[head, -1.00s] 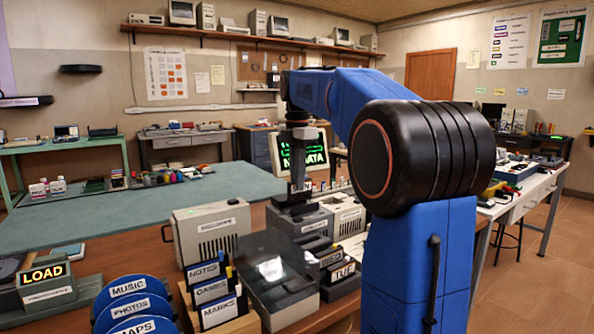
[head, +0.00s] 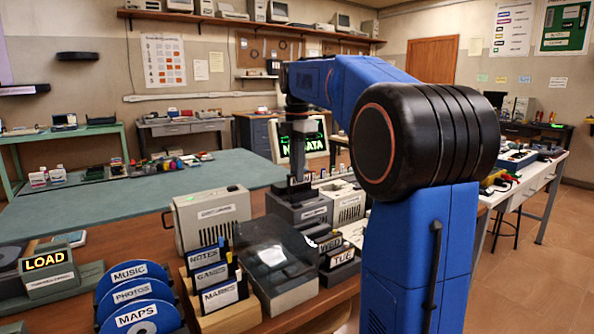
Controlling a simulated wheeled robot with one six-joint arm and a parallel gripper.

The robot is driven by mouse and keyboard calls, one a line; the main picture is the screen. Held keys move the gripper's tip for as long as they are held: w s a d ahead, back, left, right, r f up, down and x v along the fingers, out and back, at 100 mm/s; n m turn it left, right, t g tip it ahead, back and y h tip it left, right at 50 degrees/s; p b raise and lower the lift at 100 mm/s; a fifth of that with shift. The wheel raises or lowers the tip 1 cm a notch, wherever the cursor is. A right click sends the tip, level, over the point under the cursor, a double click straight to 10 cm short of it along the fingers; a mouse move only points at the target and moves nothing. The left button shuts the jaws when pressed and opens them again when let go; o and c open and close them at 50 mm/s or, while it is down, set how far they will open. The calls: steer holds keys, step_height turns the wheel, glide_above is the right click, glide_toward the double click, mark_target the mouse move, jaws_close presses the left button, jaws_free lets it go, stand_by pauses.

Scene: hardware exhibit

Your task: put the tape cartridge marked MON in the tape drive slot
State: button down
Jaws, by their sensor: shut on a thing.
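My gripper (head: 299,176) points down beyond my blue arm and is shut on a dark tape cartridge (head: 292,190). Only a small part of its pale label shows, and I can read just an N. The cartridge is over the top of a grey box (head: 287,209), which looks like the tape drive; its label is too small to read. I cannot tell whether the cartridge touches the box or is in a slot, because the slot is not visible. Cartridges marked WED (head: 331,243) and TUE (head: 342,258) stand in a rack nearer to me.
A second grey box (head: 347,205) stands to the right. A clear-lidded case (head: 272,262), a holder with NOTES, GAMES and MARKS cards (head: 218,298), and a grey cased unit (head: 210,214) crowd the bench. A green mat (head: 110,212) behind has free room.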

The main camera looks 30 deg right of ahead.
mark_target(297, 193)
steer(key=shift+f, duration=0.65)
stand_by(1.4)
steer(key=shift+f, duration=1.65)
steer(key=c, duration=1.7)
jaws_free()
steer(key=shift+r, duration=4.05)
steer(key=shift+s, duration=0.1)
